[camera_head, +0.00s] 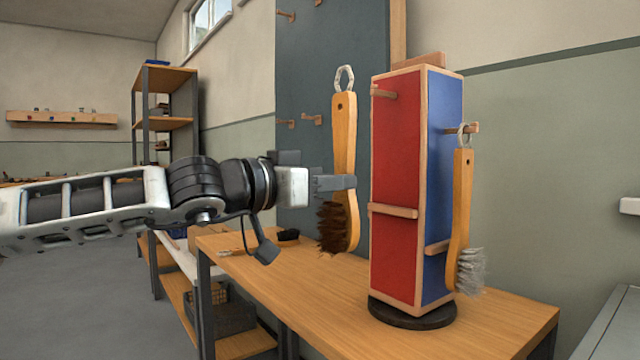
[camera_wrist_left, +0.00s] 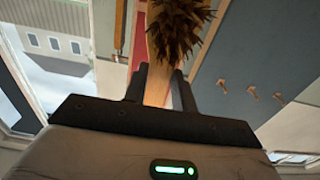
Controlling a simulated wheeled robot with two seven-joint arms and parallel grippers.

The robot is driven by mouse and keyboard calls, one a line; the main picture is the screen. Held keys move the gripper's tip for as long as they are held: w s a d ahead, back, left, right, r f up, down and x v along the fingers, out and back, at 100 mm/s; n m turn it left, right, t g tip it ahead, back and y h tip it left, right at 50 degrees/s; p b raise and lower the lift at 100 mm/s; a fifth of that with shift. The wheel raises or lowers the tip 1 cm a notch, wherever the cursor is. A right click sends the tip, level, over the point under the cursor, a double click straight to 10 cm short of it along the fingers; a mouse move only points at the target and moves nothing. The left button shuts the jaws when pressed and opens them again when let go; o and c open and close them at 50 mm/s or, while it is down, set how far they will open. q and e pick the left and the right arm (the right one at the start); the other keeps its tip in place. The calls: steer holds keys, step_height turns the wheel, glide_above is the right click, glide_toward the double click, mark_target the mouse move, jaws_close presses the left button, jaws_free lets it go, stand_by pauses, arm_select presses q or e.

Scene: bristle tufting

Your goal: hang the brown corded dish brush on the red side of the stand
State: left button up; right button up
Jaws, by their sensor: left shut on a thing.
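My left gripper (camera_head: 338,183) is shut on the wooden handle of the brown corded dish brush (camera_head: 344,130). The brush is nearly upright in the air, cord loop (camera_head: 344,78) at the top and brown bristles (camera_head: 332,228) low down. In the left wrist view the dark bristles (camera_wrist_left: 178,28) and handle (camera_wrist_left: 157,90) show between the fingers (camera_wrist_left: 159,82). The two-sided stand has a red side (camera_head: 398,160) facing left, with a bare wooden peg (camera_head: 383,92) near its top and a wooden bar (camera_head: 393,211) lower. The brush is left of this side, apart from the peg in the picture.
On the blue side (camera_head: 443,190) a grey-bristled brush (camera_head: 462,205) hangs by its loop from a peg (camera_head: 474,128). The stand's dark round base (camera_head: 412,316) is on a wooden table (camera_head: 500,318). A dark board with pegs (camera_head: 300,122) is behind.

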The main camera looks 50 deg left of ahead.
arm_select(q)
steer(key=shift+w+d+f, duration=0.1)
steer(key=shift+w+d, duration=0.05)
steer(key=shift+w, duration=1.15)
steer(key=w+p, duration=0.1)
steer(key=w, duration=0.1)
steer(key=w+f+p, duration=0.1)
steer(key=w, duration=0.2)
steer(key=shift+w+d, duration=0.15)
steer(key=shift+d, duration=0.05)
arm_select(e)
steer(key=shift+d+f+g+h, duration=0.2)
steer(key=shift+f+g, duration=0.1)
steer(key=shift+f, duration=0.15)
steer(key=shift+d+f+g+h, duration=0.15)
steer(key=shift+f+g, duration=0.15)
steer(key=shift+f, duration=0.15)
steer(key=shift+r, duration=0.1)
arm_select(q)
steer(key=o, duration=1.1)
steer(key=shift+f, duration=0.1)
